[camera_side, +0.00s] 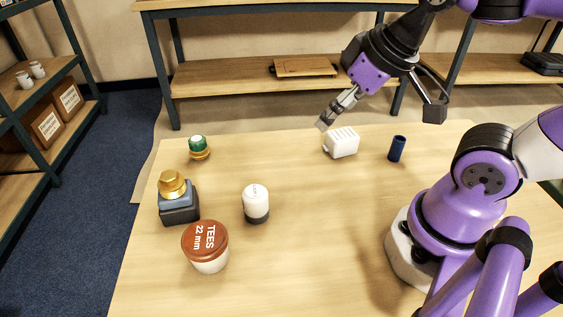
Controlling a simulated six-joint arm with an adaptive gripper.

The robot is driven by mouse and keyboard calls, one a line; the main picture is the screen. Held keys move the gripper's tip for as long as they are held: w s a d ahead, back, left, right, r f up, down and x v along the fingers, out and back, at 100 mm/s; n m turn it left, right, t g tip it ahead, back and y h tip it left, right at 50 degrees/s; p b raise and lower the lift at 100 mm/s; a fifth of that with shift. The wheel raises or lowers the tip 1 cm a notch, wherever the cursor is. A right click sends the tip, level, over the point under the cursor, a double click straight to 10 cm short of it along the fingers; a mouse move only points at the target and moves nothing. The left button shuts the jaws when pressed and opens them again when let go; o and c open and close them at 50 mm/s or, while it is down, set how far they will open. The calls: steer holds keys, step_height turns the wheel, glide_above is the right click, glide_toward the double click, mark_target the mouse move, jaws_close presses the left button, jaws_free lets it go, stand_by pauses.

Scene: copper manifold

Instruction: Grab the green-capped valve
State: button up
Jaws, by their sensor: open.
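The green-capped valve (198,147) stands on the table near its far left corner. It has a green cap with a white top and a gold-coloured base. My gripper (383,110) is in the air above the far side of the table, well to the right of the valve. Its fingers are spread apart and hold nothing.
On the wooden table (330,260) stand a brass piece on a dark block (178,205), a tub with a brown lid (206,247), a white bottle with a dark base (256,203), a white slotted box (341,143) and a blue cylinder (397,149). The middle front is clear.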

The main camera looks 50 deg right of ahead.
steer(key=shift+c, duration=0.2)
glide_above(197, 139)
steer(key=s, duration=0.5)
step_height(197, 139, down, 6)
steer(key=x, duration=0.4)
steer(key=shift+w+d+f, duration=0.15)
steer(key=shift+f, duration=0.25)
steer(key=x, duration=0.6)
steer(key=shift+w+r, duration=0.1)
steer(key=c, duration=1.3)
